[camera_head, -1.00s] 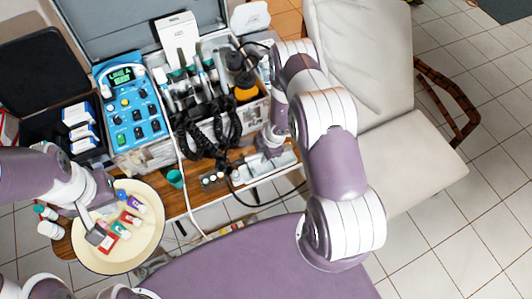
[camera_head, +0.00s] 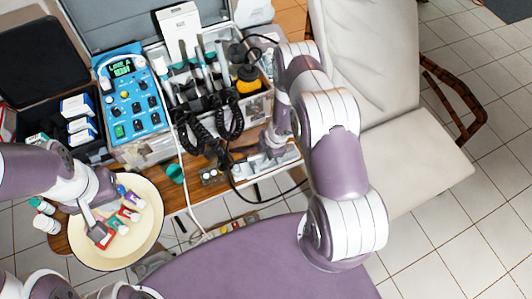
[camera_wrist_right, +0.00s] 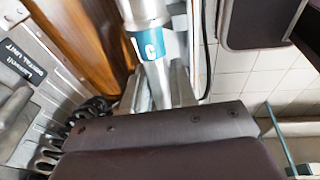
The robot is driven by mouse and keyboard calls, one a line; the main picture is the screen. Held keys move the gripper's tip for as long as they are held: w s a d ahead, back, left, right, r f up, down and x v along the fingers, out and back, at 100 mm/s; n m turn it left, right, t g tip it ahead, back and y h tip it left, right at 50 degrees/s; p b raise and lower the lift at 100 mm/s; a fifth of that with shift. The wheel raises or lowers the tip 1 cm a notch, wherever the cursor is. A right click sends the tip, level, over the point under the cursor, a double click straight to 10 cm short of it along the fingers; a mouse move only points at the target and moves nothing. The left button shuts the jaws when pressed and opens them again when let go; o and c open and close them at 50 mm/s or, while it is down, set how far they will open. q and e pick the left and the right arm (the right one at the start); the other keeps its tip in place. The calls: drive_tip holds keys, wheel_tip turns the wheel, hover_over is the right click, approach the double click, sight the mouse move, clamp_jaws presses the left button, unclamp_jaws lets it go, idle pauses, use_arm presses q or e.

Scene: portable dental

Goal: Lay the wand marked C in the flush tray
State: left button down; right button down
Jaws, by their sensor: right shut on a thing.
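The wand marked C (camera_wrist_right: 148,45) is a silvery cylinder with a teal band bearing a white C. It shows in the right wrist view, just beyond my dark right gripper, which is shut on it. In the head view my right gripper (camera_head: 270,146) is low over the pale, narrow flush tray (camera_head: 262,168) at the table's front edge. The wand is mostly hidden there, and I cannot tell whether it touches the tray. My left gripper (camera_head: 98,232) is over a round cream tray (camera_head: 142,240); its fingers are too small to judge.
Several other wands (camera_head: 207,65) with coiled black cords stand in the metal case. A blue control unit (camera_head: 133,98) is left of them. Small bottles (camera_head: 135,198) lie on the round tray. A green cup (camera_head: 175,173) and a loose black cable are near the flush tray.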

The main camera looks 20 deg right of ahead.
drive_tip(key=shift+f, duration=0.2)
idle(0.3)
drive_tip(key=shift+f+b, duration=0.65)
drive_tip(key=shift+b, duration=0.1)
drive_tip(key=shift+f, duration=0.1)
drive_tip(key=c, duration=0.8)
unclamp_jaws()
drive_tip(key=p+v, duration=0.6)
drive_tip(key=v, duration=0.2)
drive_tip(key=shift+s, duration=0.1)
